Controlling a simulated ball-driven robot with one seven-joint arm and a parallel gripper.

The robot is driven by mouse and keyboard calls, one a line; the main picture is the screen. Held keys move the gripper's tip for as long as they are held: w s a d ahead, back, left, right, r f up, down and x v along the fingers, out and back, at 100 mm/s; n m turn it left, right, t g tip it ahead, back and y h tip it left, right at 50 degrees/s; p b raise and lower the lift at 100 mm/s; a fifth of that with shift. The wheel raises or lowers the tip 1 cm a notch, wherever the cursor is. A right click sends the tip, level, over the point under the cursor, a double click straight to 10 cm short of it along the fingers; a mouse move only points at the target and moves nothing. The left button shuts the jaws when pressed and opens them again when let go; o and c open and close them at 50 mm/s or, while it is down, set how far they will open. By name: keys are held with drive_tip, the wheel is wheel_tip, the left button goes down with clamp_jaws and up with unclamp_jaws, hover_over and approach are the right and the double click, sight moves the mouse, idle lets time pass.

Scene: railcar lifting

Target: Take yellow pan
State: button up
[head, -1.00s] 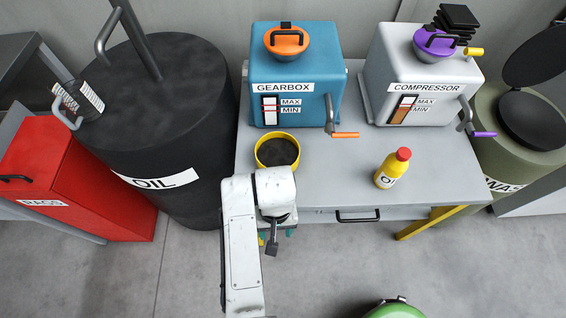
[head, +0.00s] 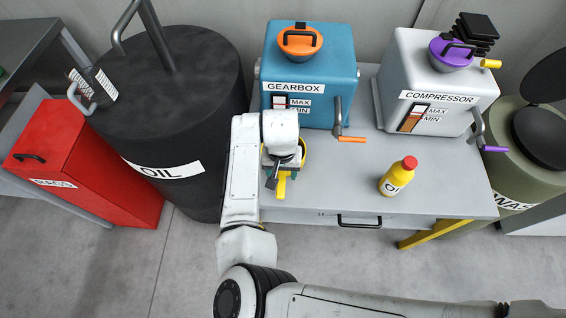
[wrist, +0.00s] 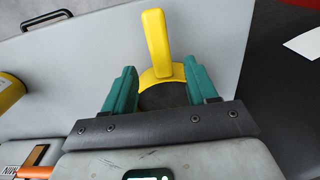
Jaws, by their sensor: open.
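The yellow pan stands on the grey table in front of the gearbox. In the head view my arm covers most of it; its rim (head: 304,152) and its handle (head: 282,186), toward the table's front edge, show. My gripper (head: 282,163) is over the pan. In the wrist view my gripper (wrist: 160,75) is open, with one teal finger on each side of the pan where the handle (wrist: 156,35) meets the bowl. The pan's dark inside (wrist: 165,95) shows between the fingers. I cannot tell whether either finger touches the pan.
The blue gearbox (head: 330,65) stands behind the pan. The grey compressor (head: 420,75) is to the right. A yellow oil bottle (head: 397,178) with a red cap stands on the table's right part. The black oil barrel (head: 190,90) is close on the left.

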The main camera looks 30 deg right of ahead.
sight(281, 178)
drive_tip(key=shift+w+f+p, duration=0.1)
drive_tip(key=shift+f+p, duration=0.25)
drive_tip(key=shift+f, duration=2.3)
drive_tip(key=shift+c, duration=0.2)
clamp_jaws()
